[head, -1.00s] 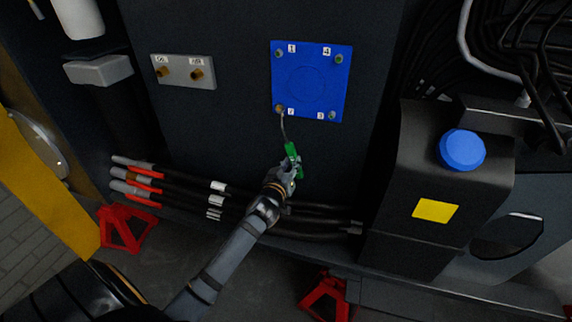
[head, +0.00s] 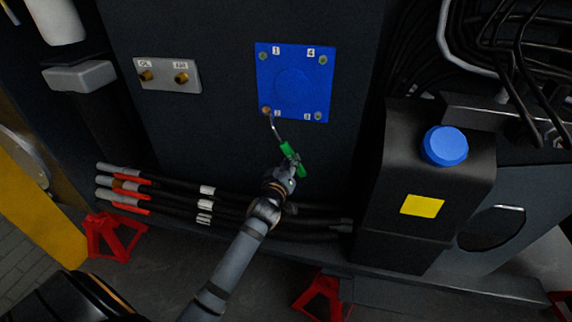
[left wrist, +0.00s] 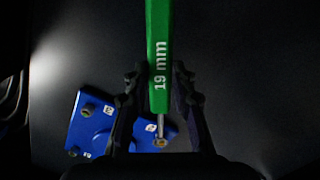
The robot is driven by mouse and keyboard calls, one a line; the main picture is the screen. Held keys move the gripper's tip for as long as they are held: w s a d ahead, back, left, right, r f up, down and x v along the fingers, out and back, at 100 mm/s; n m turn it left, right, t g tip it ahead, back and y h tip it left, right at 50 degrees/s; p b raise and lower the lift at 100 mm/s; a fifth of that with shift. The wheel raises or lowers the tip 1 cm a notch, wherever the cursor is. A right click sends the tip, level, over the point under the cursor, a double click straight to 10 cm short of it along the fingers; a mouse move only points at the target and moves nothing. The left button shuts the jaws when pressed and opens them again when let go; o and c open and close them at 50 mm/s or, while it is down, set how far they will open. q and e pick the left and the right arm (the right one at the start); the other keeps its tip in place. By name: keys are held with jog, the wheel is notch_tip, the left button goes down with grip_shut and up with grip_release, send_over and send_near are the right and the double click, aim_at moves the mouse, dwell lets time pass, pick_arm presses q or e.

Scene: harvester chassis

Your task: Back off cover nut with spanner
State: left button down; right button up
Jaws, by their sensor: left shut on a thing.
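A blue square cover (head: 293,82) is on the dark chassis wall, with a nut at each corner labelled 1 to 4. My left gripper (head: 291,172) is shut on a green-handled spanner (head: 289,151) below the cover. The spanner's grey shank runs up to the nut at label 2 (head: 267,111), at the cover's lower left. Its head appears to be at that nut; I cannot tell whether it is seated. In the left wrist view the handle (left wrist: 159,50) reads "19 mm" and lies between the fingers, with part of the cover (left wrist: 92,124) behind. My right gripper is not in view.
A grey plate (head: 167,76) with two brass fittings is left of the cover. Thick hoses (head: 180,194) run along the wall below. A black tank (head: 428,180) with a blue cap (head: 444,146) stands at the right. Red stands (head: 112,236) are on the floor.

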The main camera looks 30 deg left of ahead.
pick_arm(q)
jog(key=shift+d+r, duration=0.1)
jog(key=shift+r, duration=0.05)
jog(key=shift+w+d+r+n, duration=0.15)
jog(key=shift+d+r+n, duration=0.35)
jog(key=shift+d, duration=0.1)
jog(key=shift+w+d+r+n, duration=0.15)
jog(key=shift+d+r+n, duration=0.3)
jog(key=shift+d+n, duration=0.1)
jog(key=shift+w+d+r+n+p, duration=0.25)
jog(key=shift+d+r+n+p, duration=0.2)
jog(key=shift+d+r+n, duration=0.65)
jog(key=shift+w+d+r+n+t+h+p, duration=0.1)
jog(key=shift+d+r+n, duration=0.2)
jog(key=shift+r, duration=0.15)
jog(key=shift+w+d+r+n+t+h+p, duration=0.1)
jog(key=shift+d+r+n+p, duration=0.05)
jog(key=shift+r+n, duration=0.3)
jog(key=shift+d+r+n+t+h+p, duration=0.1)
jog(key=shift+d+r+n, duration=0.15)
jog(key=shift+r, duration=0.25)
jog(key=shift+r, duration=0.2)
